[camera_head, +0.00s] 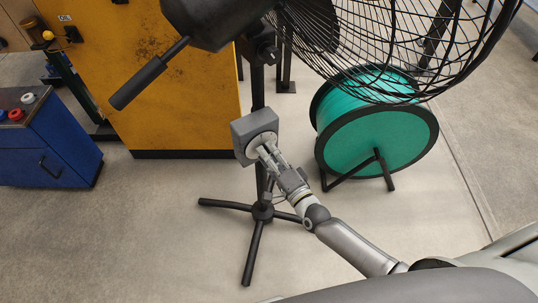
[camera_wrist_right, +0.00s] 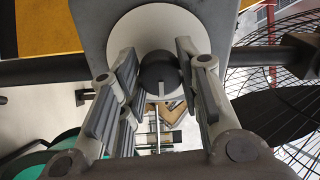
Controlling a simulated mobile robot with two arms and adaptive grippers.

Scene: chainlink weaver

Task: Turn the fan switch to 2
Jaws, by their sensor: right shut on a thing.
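The fan switch is a grey box (camera_head: 243,128) on the fan's black pole. In the right wrist view its grey face (camera_wrist_right: 92,25) carries a round white dial plate (camera_wrist_right: 150,22) with a dark knob (camera_wrist_right: 158,72) on it. My right gripper (camera_head: 266,149) is at the front of the box. In the wrist view its fingers (camera_wrist_right: 158,80) are on both sides of the knob, shut on it. No numbers are readable on the dial, so the knob's setting cannot be told. My left gripper is not in view.
The fan's wire cage (camera_head: 400,45) and dark motor housing (camera_head: 215,22) hang above the switch. The black tripod base (camera_head: 262,212) stands on the floor. A teal reel (camera_head: 375,135) is at the right, a yellow cabinet (camera_head: 170,100) behind, and a blue console (camera_head: 45,145) at the left.

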